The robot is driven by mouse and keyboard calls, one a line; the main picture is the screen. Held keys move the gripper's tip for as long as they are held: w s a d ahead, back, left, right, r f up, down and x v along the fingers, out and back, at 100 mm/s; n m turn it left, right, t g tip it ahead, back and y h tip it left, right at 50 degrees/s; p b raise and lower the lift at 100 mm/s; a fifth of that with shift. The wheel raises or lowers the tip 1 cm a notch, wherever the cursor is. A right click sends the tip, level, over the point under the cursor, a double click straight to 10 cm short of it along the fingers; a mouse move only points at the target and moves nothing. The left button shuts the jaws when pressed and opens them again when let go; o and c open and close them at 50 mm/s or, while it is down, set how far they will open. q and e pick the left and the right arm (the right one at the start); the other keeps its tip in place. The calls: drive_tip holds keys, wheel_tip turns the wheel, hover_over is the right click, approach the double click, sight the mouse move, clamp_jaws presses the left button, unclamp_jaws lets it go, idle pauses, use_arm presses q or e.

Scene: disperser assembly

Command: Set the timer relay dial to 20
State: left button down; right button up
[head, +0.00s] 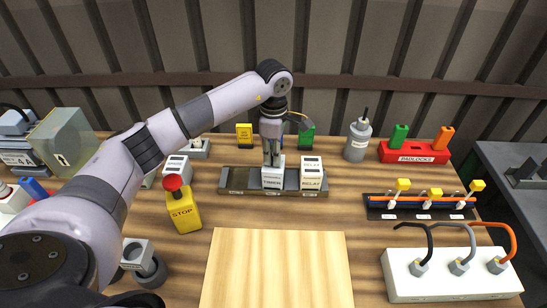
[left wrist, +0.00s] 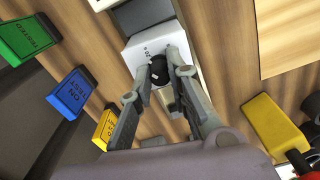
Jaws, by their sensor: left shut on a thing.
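The timer relay (head: 273,180) is a white block standing on a dark rail (head: 236,180) at the back middle of the bench. In the left wrist view the relay's white face (left wrist: 136,50) carries a round black dial (left wrist: 159,72) and small printed markings, one of which looks like 20. My left gripper (head: 272,162) points straight down onto the relay. In the left wrist view its two fingers (left wrist: 165,74) are shut on the dial, one on each side, partly hiding it. I cannot read the dial's exact setting. My right gripper is not in view.
A second white block marked relay (head: 311,172) stands close right of the timer relay. A yellow stop button box (head: 183,214) is at the left front. A red padlock holder (head: 412,152) and a white socket strip (head: 450,277) are at the right. A pale wooden board (head: 275,270) lies clear in front.

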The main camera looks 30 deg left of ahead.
use_arm(q)
drive_tip(key=shift+f+m+b, duration=0.25)
drive_tip(key=shift+m+b, duration=0.7)
drive_tip(key=shift+m, duration=0.25)
drive_tip(key=shift+r+m, duration=0.2)
drive_tip(key=shift+m, duration=0.3)
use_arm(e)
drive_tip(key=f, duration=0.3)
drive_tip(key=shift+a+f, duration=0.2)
use_arm(q)
drive_tip(key=c, duration=1.8)
unclamp_jaws()
drive_tip(key=o, duration=0.3)
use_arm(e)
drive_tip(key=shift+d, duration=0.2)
use_arm(q)
wheel_tip(320, 180, up, 12)
drive_tip(key=shift+r, duration=0.1)
